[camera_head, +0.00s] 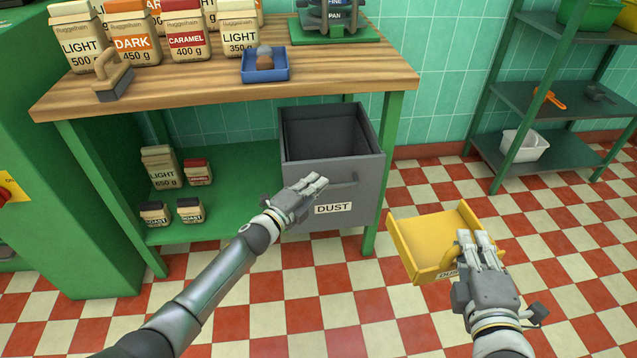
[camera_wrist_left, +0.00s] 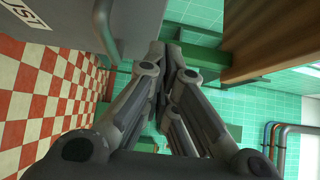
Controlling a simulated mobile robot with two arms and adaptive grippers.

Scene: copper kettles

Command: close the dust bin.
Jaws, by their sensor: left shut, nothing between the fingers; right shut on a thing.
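The grey dust bin (camera_head: 364,168), with a label reading DUST, stands under the right end of the wooden-topped bench. It is pulled or tilted out, with its open top and dark empty-looking inside showing. A handle is on its front. My left gripper (camera_head: 318,186) is shut and empty in front of the bin's front face, near the handle; I cannot tell whether it touches. In the left wrist view the bin's grey face (camera_wrist_left: 60,20) is at the upper left. My right gripper (camera_head: 470,240) is shut on a yellow dustpan (camera_head: 408,248), held right of the bin.
The bench top (camera_head: 200,98) holds several coffee bags, a brush (camera_head: 114,82) and a blue tray (camera_head: 246,76). Small bags stand on the green lower shelf (camera_head: 225,218) left of the bin. A metal rack (camera_head: 545,100) stands at the right. The checkered floor is clear in front.

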